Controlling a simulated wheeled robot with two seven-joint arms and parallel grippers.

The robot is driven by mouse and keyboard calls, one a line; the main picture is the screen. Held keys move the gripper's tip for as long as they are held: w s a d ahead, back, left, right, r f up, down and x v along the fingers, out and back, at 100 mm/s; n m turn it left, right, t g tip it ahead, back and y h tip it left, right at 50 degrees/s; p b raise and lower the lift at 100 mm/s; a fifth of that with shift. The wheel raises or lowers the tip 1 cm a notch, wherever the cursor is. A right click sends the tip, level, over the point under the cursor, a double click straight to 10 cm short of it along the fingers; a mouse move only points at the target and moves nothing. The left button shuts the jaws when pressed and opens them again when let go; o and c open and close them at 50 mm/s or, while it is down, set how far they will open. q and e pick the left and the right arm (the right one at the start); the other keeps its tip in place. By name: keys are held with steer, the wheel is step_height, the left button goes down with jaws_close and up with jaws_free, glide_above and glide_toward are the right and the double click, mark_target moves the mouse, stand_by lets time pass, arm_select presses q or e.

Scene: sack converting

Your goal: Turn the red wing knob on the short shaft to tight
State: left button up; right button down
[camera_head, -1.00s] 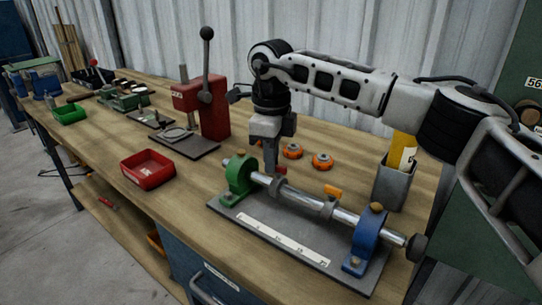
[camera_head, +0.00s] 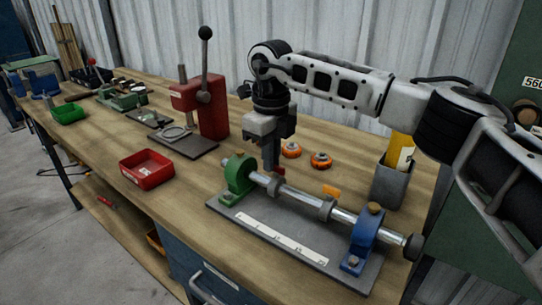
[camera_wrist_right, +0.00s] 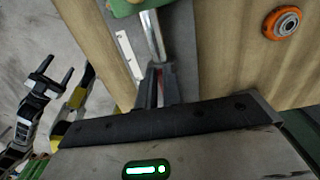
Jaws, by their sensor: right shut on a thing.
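The red wing knob (camera_head: 281,171) sits at the collar on the steel shaft (camera_head: 296,197), close to the green end block (camera_head: 239,176). My right gripper (camera_head: 272,169) points straight down over the shaft and is shut on the knob, hiding most of it. In the right wrist view a sliver of red knob (camera_wrist_right: 160,88) shows between the fingers, and the shaft runs up from them. My left gripper (camera_wrist_right: 57,75) shows at the left of the right wrist view, its fingers apart and empty.
An orange wing knob (camera_head: 331,191) stands farther along the shaft, near the blue end block (camera_head: 364,238). Two orange wheels (camera_head: 321,160) lie behind. A grey bin (camera_head: 391,183) is at right, a red tray (camera_head: 147,170) at left, a red press (camera_head: 208,105) behind.

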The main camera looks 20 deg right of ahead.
steer(key=c, duration=1.5)
jaws_free()
steer(key=shift+c, duration=0.2)
steer(key=shift+r, duration=0.1)
step_height(320, 180, up, 16)
